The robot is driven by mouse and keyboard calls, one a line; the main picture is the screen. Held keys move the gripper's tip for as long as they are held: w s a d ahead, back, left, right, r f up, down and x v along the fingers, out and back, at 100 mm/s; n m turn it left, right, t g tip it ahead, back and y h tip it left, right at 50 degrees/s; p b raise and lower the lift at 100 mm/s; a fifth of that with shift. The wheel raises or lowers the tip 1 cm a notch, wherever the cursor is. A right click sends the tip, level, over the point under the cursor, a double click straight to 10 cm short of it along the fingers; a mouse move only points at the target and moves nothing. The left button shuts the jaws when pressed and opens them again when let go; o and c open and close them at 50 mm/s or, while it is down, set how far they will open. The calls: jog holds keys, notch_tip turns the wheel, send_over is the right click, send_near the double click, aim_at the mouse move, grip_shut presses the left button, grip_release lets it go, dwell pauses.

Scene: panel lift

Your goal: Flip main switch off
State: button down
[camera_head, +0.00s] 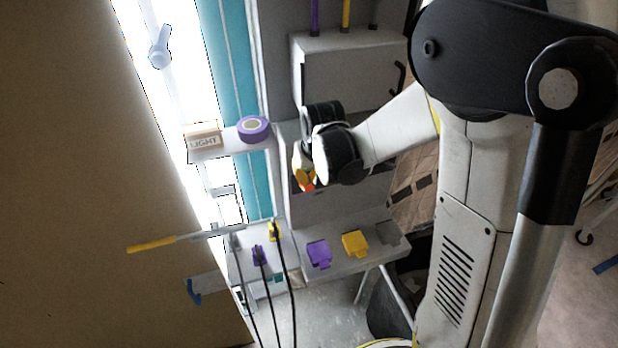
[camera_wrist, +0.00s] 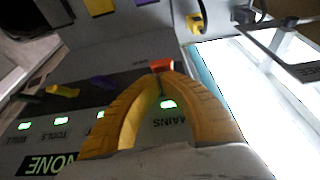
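The main switch is a small red-orange lever (camera_wrist: 162,64) above the MAINS label (camera_wrist: 170,122) and its lit green lamp (camera_wrist: 167,104) in the wrist view. My gripper (camera_wrist: 161,74) has yellow fingers arched together, with their tips meeting at the red lever. The tips cover the lever's near part, and I cannot tell whether they pinch it or only press against it. In the head view my gripper (camera_head: 308,186) is at the grey panel, with a bit of red at its tips. The rest of the switch is hidden there.
Yellow (camera_wrist: 62,91) and purple (camera_wrist: 103,82) switches sit beside the mains in the wrist view, with green lamps and a NONE display (camera_wrist: 52,164). A grey box (camera_head: 345,75) is above my gripper in the head view. A shelf (camera_head: 345,263) with coloured blocks is below.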

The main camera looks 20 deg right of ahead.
jog(key=shift+s+f+t+b, duration=0.35)
jog(key=shift+t+b, duration=0.55)
jog(key=shift+b, duration=0.25)
jog(key=shift+s+f+t+b, duration=0.4)
jog(key=shift+t+b, duration=0.4)
jog(key=shift+b, duration=0.4)
jog(key=t+b, duration=0.1)
jog(key=b, duration=0.1)
jog(key=f+t+b, duration=0.1)
jog(key=t+b, duration=0.1)
jog(key=b, duration=0.1)
jog(key=shift+s+f+t, duration=0.2)
jog(key=shift+s+t, duration=0.1)
jog(key=shift+s, duration=0.1)
jog(key=shift+f+b, duration=0.15)
jog(key=shift+b, duration=0.5)
jog(key=shift+r, duration=0.2)
jog(key=shift+w+r+p, duration=0.3)
jog(key=shift+w+p, duration=0.05)
jog(key=shift+w, duration=0.35)
